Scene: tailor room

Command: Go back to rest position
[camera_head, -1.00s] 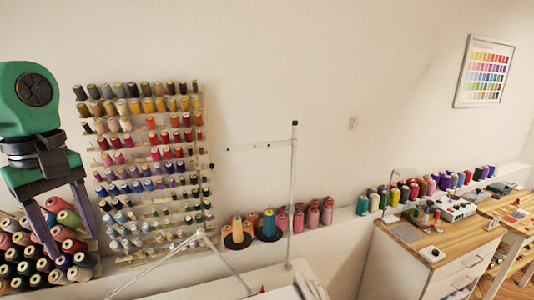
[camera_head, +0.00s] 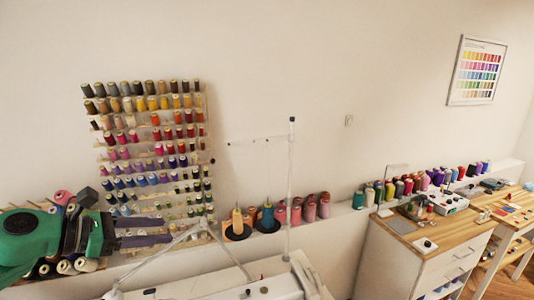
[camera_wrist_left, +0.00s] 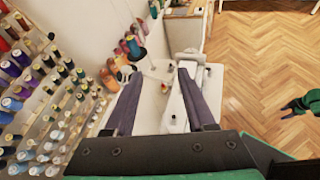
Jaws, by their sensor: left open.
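My left gripper (camera_head: 168,230) is at the lower left of the head view, turned sideways with its fingers pointing right. It is open and empty, in front of the lower part of the thread rack. In the left wrist view its two fingers (camera_wrist_left: 160,76) stand apart, with a white sewing machine (camera_wrist_left: 190,95) and its table beyond and between them. A small green and dark part (camera_wrist_left: 303,104) at the right edge of that view looks like my right gripper over the floor. It is too small to tell its jaws.
A wall rack of thread spools (camera_head: 150,130) stands behind my left gripper. The sewing machine (camera_head: 255,288) and its thin thread stand (camera_head: 290,190) are at bottom centre. A white drawer cabinet (camera_head: 430,250) stands right. The wooden floor (camera_wrist_left: 260,60) is largely clear.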

